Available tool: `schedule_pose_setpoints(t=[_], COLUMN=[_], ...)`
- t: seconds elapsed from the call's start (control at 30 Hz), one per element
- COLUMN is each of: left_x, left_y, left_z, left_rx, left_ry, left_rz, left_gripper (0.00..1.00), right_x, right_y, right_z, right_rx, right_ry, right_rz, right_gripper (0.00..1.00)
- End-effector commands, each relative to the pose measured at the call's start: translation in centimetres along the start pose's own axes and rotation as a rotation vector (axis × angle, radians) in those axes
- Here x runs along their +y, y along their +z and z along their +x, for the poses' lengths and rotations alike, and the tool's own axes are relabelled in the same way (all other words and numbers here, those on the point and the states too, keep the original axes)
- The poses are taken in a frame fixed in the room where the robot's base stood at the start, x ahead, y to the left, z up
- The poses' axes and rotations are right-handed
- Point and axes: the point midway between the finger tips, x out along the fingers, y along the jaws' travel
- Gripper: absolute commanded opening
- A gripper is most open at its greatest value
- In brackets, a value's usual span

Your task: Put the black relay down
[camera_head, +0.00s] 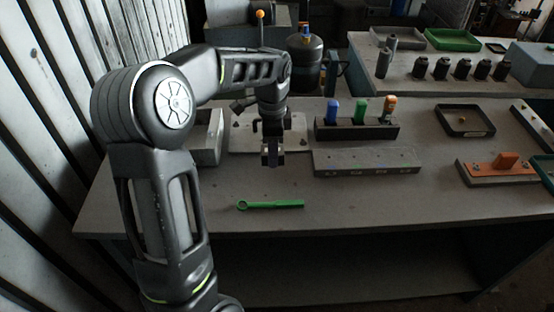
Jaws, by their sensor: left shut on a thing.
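My left gripper (272,153) points down over the workbench, just in front of a pale plate. It is shut on a small dark thing, which I take to be the black relay; the fingers mostly hide it. I cannot tell whether it touches the bench. A black rack (357,132) to the right holds a blue piece (333,112), a green piece (359,112) and an orange-topped piece (389,107) upright. My right gripper is not in view.
A grey slotted block (367,162) lies in front of the rack. A green wrench (270,204) lies near the front edge. A pale plate (240,142) and a grey bin (208,140) stand behind left. A black tray (465,120) and an orange fixture (495,168) stand right.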

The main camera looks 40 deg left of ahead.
Motion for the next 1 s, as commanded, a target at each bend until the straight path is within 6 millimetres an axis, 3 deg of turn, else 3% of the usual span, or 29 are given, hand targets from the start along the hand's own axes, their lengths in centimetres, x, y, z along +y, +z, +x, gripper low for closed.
schedule_pose_setpoints(t=[0.37, 0.7, 1.0], left_x=[0.0, 0.0, 0.0], left_y=[0.0, 0.0, 0.0], left_z=[0.7, 4.3, 4.5], left_rx=[0.000, 0.000, 0.001], left_ry=[-0.001, -0.001, -0.002], left_rz=[0.000, 0.001, 0.000], left_gripper=[0.00, 0.00, 0.00], right_x=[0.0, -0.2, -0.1], right_y=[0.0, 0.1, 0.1], right_z=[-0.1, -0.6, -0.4], right_rx=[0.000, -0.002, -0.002], right_ry=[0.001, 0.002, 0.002], right_rz=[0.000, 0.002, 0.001], right_gripper=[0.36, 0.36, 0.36])
